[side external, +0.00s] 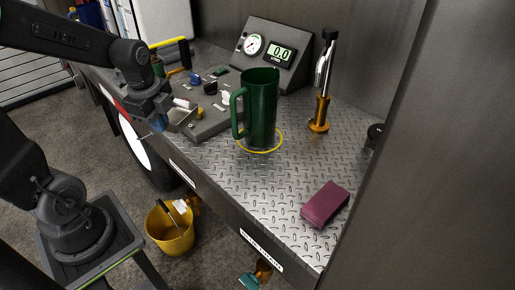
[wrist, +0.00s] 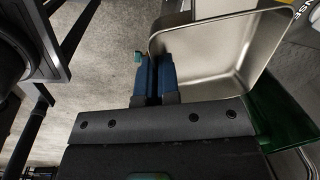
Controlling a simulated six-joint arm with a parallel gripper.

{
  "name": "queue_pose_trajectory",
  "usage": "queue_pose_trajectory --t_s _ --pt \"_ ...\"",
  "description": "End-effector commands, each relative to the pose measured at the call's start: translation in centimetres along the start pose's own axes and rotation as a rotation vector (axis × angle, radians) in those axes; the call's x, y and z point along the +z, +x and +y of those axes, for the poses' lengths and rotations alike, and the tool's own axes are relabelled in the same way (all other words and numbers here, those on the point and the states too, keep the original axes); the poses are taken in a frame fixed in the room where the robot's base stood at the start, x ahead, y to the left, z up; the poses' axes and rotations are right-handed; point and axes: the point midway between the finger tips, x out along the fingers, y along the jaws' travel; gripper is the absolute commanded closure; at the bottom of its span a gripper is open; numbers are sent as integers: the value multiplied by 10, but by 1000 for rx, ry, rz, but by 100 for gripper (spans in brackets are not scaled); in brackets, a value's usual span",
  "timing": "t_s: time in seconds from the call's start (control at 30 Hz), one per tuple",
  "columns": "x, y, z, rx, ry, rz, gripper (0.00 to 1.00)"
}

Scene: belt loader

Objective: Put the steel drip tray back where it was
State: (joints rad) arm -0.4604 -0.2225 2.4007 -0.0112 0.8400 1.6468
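The steel drip tray (wrist: 217,45) is a shallow, bright metal pan with raised walls, filling the upper right of the wrist view. My gripper (wrist: 154,62) has its two blue fingers close together at the tray's left wall, one finger on each side of the rim, and looks shut on it. The near part of the tray is hidden behind the gripper. In the side view my gripper (side external: 158,125) points down at the bench's left front edge, beside the control panel. The tray is hard to make out there.
A green jug (side external: 262,110) stands on the diamond-plate bench (side external: 215,165), with a yellow ring (side external: 260,151) at its base. A control panel (side external: 216,120), gauge box (side external: 270,55), amber-based fitting (side external: 319,115) and maroon block (side external: 325,204) are also there. A yellow bucket (side external: 170,235) is below. The bench's front middle is clear.

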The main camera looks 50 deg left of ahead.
Motion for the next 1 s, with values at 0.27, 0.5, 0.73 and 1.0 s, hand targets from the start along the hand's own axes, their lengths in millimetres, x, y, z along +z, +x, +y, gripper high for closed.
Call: queue_pose_trajectory --t_s 0.27,0.5,0.73,1.0 --pt "0 -47 -7 -10 0 0 100" --pt "0 -112 -15 -9 0 0 100" --pt "-42 -110 -16 2 72 10 100" --pt "-116 -112 -3 3 193 24 100"
